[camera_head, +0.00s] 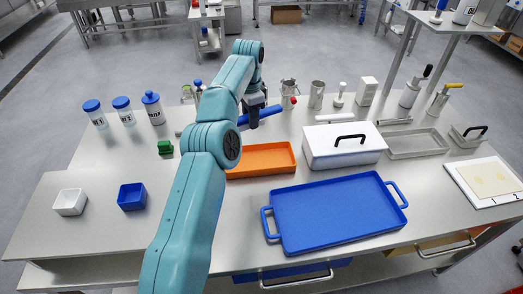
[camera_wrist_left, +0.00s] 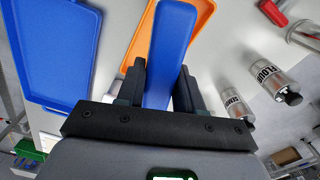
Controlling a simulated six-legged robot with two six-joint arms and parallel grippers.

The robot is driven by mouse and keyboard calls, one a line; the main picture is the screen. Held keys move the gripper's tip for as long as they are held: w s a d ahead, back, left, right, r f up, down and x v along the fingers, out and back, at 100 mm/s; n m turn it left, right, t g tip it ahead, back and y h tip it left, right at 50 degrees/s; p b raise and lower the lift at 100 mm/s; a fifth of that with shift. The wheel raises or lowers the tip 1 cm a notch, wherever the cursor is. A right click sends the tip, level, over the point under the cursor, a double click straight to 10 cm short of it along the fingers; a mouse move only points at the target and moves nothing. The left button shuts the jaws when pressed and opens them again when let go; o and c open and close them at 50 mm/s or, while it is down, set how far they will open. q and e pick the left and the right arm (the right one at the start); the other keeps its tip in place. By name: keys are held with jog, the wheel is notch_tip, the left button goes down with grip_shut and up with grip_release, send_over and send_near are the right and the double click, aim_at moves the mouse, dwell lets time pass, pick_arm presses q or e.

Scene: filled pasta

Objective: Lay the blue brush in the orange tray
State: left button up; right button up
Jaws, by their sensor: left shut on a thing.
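The blue brush (camera_head: 266,112) is in my left gripper (camera_head: 254,116), beyond the far edge of the orange tray in the head view. In the left wrist view the brush (camera_wrist_left: 170,45) runs lengthwise between the two dark fingers of my left gripper (camera_wrist_left: 160,85), which are shut on it. The orange tray (camera_head: 268,158) lies on the steel table, empty where it shows; my arm hides its left end. It also shows behind the brush in the left wrist view (camera_wrist_left: 140,42). My right gripper is in neither view.
A large blue tray (camera_head: 335,210) lies in front of the orange tray. A white box (camera_head: 340,155) with a black handle stands right of it. Several canisters stand along the back. A green block (camera_head: 165,147) and two small bins are at the left.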

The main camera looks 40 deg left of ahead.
pick_arm(q)
jog(key=shift+s+a+f+n+b, duration=0.2)
jog(key=shift+s+a+f+b, duration=0.1)
jog(key=shift+a, duration=0.2)
jog(key=shift+s+a+f+n+b, duration=0.2)
jog(key=shift+a+f+b, duration=0.1)
jog(key=shift+a, duration=0.2)
jog(key=b, duration=0.4)
send_over(247, 165)
notch_tip(247, 165, down, 5)
notch_tip(247, 165, down, 9)
jog(key=shift+r+b, duration=0.1)
jog(key=shift+b, duration=0.35)
jog(key=shift+f, duration=0.65)
notch_tip(247, 165, down, 4)
jog(key=shift+r, duration=0.25)
jog(key=shift+f, duration=0.2)
jog(key=o, duration=1)
jog(key=shift+f, duration=0.1)
jog(key=shift+o, duration=0.2)
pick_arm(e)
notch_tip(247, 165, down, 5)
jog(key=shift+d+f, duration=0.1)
